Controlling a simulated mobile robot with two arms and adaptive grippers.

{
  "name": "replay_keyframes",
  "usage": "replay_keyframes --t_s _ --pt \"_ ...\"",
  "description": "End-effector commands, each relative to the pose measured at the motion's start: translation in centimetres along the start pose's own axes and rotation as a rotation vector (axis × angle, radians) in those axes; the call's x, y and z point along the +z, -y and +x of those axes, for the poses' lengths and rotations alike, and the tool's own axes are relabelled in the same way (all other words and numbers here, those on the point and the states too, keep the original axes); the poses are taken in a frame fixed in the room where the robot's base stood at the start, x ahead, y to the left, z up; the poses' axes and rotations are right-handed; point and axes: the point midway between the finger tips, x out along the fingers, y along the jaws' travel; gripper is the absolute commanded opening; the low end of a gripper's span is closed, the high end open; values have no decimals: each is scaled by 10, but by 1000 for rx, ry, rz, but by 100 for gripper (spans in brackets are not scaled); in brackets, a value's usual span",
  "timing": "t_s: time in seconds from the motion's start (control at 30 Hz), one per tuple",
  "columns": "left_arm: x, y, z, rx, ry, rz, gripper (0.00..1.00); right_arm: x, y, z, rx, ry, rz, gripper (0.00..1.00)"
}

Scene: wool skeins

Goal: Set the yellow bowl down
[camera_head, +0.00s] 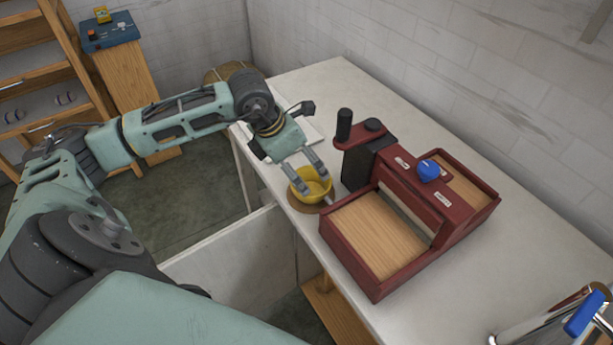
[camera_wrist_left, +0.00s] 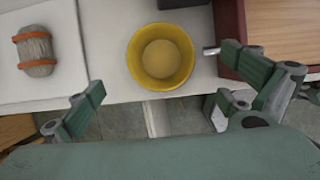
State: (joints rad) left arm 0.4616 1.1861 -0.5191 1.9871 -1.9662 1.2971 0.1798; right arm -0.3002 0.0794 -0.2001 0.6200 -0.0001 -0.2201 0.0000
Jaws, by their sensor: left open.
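The yellow bowl (camera_head: 314,189) is upright near the left edge of the white table. It also shows from above in the left wrist view (camera_wrist_left: 160,57), and it looks empty. My left gripper (camera_head: 305,172) is open above the bowl in the head view. In the left wrist view its two fingers (camera_wrist_left: 155,85) are spread wide, one at each side of the bowl, with visible gaps to it. The bowl's contact with what is under it is hidden. My right gripper is not in view.
A brown round patch (camera_head: 305,206) shows below the bowl. A dark red machine (camera_head: 375,276) with wooden beds stands close on the right. A grey skein with orange bands (camera_wrist_left: 37,52) lies on a white board (camera_wrist_left: 68,78) to the left. The table's near edge is close.

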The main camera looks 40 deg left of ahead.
Motion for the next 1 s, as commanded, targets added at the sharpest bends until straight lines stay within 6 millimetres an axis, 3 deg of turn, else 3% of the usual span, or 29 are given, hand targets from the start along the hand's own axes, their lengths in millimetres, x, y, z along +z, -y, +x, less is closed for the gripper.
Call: replay_keyframes --t_s 0.1,0.3,1.0 --pt "0 -1 -17 1 1 0 99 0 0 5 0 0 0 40" --pt "0 0 -30 0 0 -1 99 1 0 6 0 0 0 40" --pt "0 0 -30 -1 -1 -1 99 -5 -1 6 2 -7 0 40"
